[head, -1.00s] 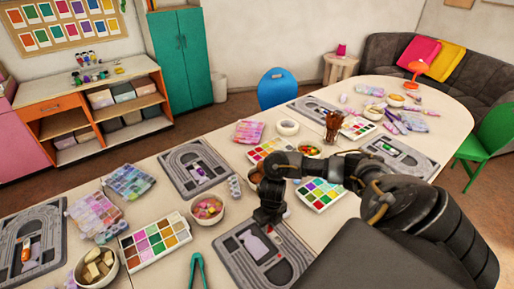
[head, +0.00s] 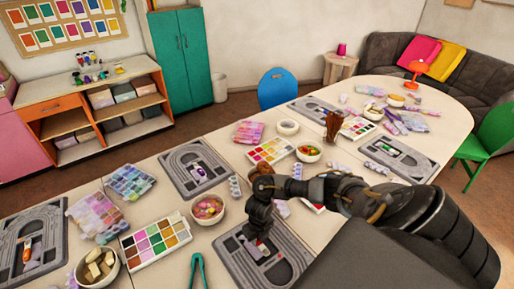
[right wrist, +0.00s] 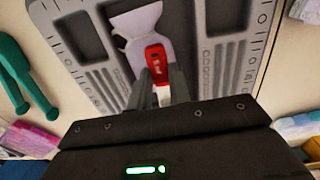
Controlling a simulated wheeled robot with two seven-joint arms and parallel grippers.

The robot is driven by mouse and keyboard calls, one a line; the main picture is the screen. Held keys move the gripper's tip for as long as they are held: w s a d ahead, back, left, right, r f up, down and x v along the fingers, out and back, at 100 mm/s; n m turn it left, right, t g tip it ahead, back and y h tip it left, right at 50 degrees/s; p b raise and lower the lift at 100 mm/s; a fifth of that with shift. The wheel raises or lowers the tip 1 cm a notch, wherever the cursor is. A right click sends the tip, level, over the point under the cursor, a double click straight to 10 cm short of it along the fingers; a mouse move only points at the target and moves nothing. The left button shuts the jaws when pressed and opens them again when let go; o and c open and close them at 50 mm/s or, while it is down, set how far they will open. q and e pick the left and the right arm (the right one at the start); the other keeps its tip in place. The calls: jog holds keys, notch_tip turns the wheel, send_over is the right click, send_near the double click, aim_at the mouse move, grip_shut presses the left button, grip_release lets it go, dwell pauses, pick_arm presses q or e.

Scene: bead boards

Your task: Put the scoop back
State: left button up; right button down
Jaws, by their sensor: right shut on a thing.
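The scoop (right wrist: 157,62) has a red handle and a white part near my fingers. My right gripper (right wrist: 164,88) is shut on it. Beyond it in the right wrist view lies a pale lavender patch (right wrist: 138,22) on the grey bead board (right wrist: 197,65). The scoop overlaps the lower end of this patch; I cannot tell if it touches the board. In the head view my right gripper (head: 256,240) is low over the front bead board (head: 290,243), partly hiding the patch and the scoop. My left gripper is not in view.
Teal tongs (head: 197,272) lie left of the board. A paint-coloured bead tray (head: 155,240) and a bowl of beads (head: 208,208) stand further left and behind. Another board (head: 183,160) lies behind. My right arm covers things at the right.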

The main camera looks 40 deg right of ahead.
aim_at(258, 241)
jog(key=shift+f+b, duration=0.25)
jog(key=shift+b, duration=0.1)
jog(key=c, duration=1.3)
grip_release()
jog(key=shift+r+p, duration=0.5)
jog(key=shift+r, duration=0.05)
notch_tip(258, 241, up, 12)
jog(key=p, duration=0.1)
jog(key=shift+d+f, duration=0.15)
jog(key=shift+f, duration=0.1)
